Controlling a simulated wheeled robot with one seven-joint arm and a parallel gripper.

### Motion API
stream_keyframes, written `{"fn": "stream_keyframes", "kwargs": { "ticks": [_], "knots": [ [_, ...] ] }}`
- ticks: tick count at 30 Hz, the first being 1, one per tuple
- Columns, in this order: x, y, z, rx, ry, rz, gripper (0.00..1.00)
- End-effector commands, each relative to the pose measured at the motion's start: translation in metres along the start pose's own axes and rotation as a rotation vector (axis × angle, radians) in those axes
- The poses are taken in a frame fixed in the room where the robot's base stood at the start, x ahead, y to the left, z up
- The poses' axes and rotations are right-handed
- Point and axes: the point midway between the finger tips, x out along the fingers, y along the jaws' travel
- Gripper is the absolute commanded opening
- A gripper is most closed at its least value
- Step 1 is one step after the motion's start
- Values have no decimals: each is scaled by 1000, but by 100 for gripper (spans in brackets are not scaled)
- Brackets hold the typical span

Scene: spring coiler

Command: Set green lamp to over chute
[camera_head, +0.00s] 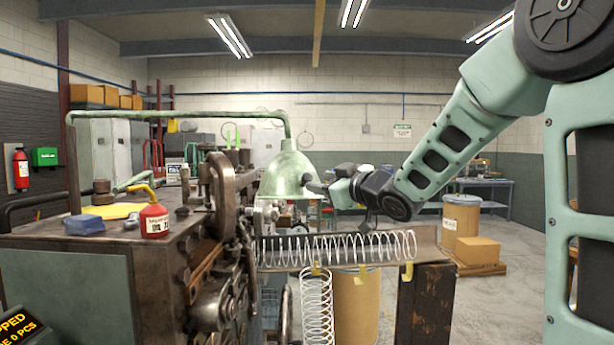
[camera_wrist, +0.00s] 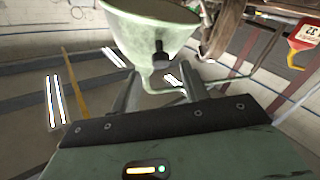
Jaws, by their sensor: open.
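The green lamp (camera_head: 287,172) is a bell shade hanging from a green pipe arm (camera_head: 180,115) above the left end of the chute, close to the coiler. A dark knob (camera_head: 306,179) sticks out from the shade's right side. My gripper (camera_head: 322,188) is open, just right of the knob. In the wrist view the lamp (camera_wrist: 150,25) fills the top, and its knob (camera_wrist: 160,50) lies in line with the gap between my open fingers (camera_wrist: 158,75), apart from both. The chute (camera_head: 427,241) is a brown trough with a white coil spring (camera_head: 350,247) lying along it.
The coiler machine (camera_head: 190,245) stands left, with a red oil can (camera_head: 154,220) on top. A second spring (camera_head: 317,305) hangs below the chute beside a tan drum (camera_head: 357,310). Another drum (camera_head: 461,217) and a box (camera_head: 477,250) stand right. Floor is free around them.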

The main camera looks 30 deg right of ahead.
Motion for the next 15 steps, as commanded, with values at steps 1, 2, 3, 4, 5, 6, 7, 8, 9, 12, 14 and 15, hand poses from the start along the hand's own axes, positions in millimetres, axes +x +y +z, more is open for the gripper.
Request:
{"fn": "stream_keyframes", "kwargs": {
  "ticks": [1, 2, 3, 4, 5, 6, 7, 8, 9, 12, 14, 15],
  "knots": [
    [11, 0, -1, 1, -2, -4, 45],
    [17, 0, -2, 1, -2, -2, 45],
    [25, 0, -1, 1, -2, -3, 45],
    [30, 0, -2, 0, -1, -2, 45],
    [35, 0, -1, 1, -2, -2, 45],
    [41, 0, -1, 1, -1, -2, 45],
    [45, 0, -2, 1, -1, -2, 45],
    [49, 0, -1, 1, -1, -2, 45],
    [53, 0, -1, 0, -1, -2, 45],
    [61, 0, -1, 0, -1, -2, 45],
    [63, 0, 0, 0, -1, -1, 45],
    [64, 0, 0, 0, -1, -1, 45]
  ]
}}
